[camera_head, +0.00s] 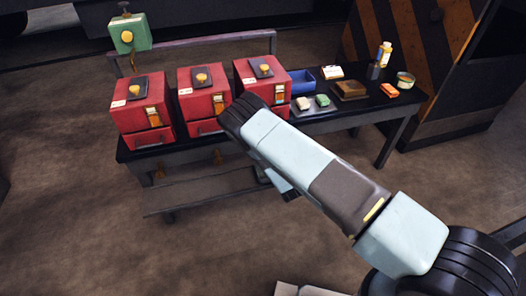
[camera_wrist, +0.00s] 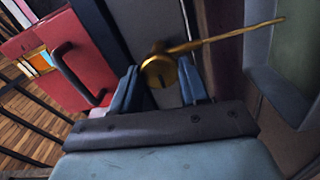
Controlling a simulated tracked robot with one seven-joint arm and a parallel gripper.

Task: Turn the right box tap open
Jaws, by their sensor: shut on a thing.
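Three red boxes stand in a row on a dark bench; the right red box (camera_head: 262,74) is partly covered by my arm. In the wrist view a brass tap (camera_wrist: 158,70) with a long thin lever sits between the two fingers of my gripper (camera_wrist: 160,84). The lever points to the upper right of that view. My gripper is shut on the tap. In the head view my arm hides the gripper and this tap.
A red box front with a dark handle (camera_wrist: 72,75) lies left of the gripper in the wrist view. A blue tray (camera_head: 301,81) and several small items stand right of the boxes. A low shelf (camera_head: 200,190) runs under the bench. A green box (camera_head: 129,34) stands behind.

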